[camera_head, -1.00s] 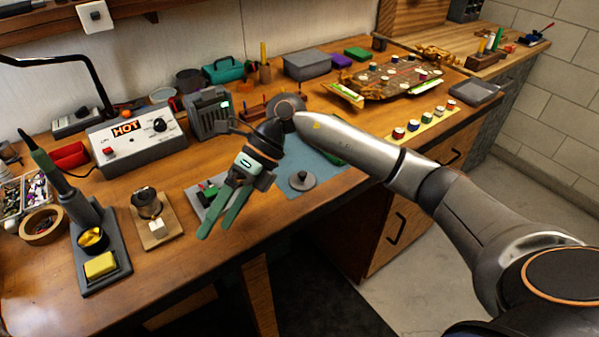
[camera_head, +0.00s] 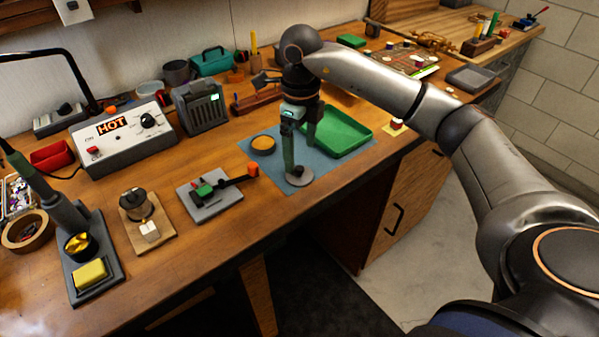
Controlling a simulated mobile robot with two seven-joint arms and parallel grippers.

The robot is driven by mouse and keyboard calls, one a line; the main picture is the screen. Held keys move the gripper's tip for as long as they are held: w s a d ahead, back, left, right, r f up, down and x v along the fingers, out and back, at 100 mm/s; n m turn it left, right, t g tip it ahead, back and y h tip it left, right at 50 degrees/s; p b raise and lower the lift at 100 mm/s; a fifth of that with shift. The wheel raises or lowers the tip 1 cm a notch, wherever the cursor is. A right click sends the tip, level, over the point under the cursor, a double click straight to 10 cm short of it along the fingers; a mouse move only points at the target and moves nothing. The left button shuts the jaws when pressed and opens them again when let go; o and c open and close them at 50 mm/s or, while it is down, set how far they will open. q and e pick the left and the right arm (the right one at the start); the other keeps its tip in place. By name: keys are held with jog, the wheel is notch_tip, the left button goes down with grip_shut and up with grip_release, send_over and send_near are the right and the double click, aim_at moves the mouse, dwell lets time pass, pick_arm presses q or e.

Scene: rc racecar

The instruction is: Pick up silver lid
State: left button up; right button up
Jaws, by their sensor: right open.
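The silver lid (camera_head: 299,178), a small round grey disc with a knob, lies on the blue mat (camera_head: 318,167) near the bench's front edge. My right gripper (camera_head: 300,160) points down directly over the lid, with its green fingers apart and nothing seen between them. One finger overlaps the lid in this view and partly hides its knob. I cannot tell whether the fingers touch it. My left gripper is not in view.
A green tray (camera_head: 346,139) lies just right of the gripper, and a round tan-topped container (camera_head: 263,143) sits to its left. A grey plate with a red-tipped tool (camera_head: 216,203) is further left. The soldering station (camera_head: 120,150) stands behind.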

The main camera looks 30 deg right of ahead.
aim_at(300, 168)
jog(key=shift+f+p, duration=0.3)
jog(key=shift+f, duration=2.4)
jog(key=c, duration=1.2)
jog(key=shift+r, duration=0.15)
